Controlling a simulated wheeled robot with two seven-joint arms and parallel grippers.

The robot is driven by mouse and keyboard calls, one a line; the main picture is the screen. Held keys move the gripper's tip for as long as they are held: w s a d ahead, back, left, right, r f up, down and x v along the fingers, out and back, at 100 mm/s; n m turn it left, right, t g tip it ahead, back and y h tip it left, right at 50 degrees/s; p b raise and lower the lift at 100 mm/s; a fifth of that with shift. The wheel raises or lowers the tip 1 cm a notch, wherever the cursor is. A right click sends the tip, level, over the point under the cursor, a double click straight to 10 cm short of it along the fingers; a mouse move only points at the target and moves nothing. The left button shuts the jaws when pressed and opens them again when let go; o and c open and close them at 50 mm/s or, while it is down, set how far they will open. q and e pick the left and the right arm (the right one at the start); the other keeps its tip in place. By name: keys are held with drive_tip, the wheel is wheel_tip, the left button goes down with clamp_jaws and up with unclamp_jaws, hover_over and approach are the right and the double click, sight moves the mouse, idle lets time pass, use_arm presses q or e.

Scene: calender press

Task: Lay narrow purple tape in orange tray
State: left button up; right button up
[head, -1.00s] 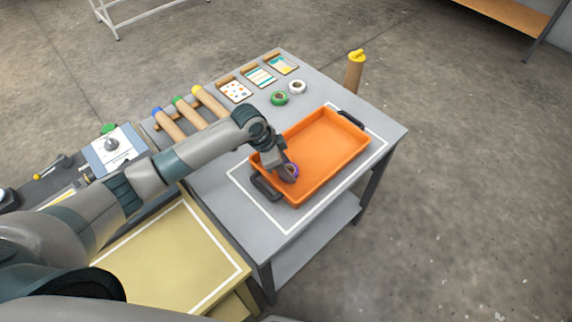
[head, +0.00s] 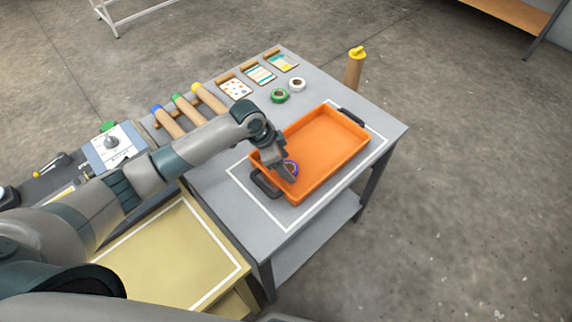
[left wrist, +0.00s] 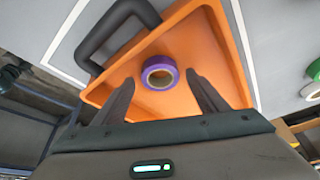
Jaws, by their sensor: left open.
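The purple tape (head: 292,168) lies in the near left end of the orange tray (head: 338,154). In the left wrist view the tape (left wrist: 160,65) is a roll with a pale core, inside the tray (left wrist: 215,35) near the handle end. My left gripper (head: 290,176) is over that end of the tray, with its fingers apart. In the left wrist view the left gripper's fingers (left wrist: 158,90) stand open on either side of the tape, with gaps, and hold nothing. The head view shows the tape partly hidden by the gripper. My right gripper is not in view.
A green tape roll (head: 279,96) and a white one (head: 297,85) lie on the grey table (head: 220,168) behind the tray. Several cards and rolls with coloured ends stand at the back left. A brown post with a yellow top (head: 355,68) stands beyond the table.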

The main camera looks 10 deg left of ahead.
use_arm(q)
drive_tip(key=b+v, duration=0.2)
drive_tip(key=v, duration=0.9)
drive_tip(key=shift+r, duration=0.15)
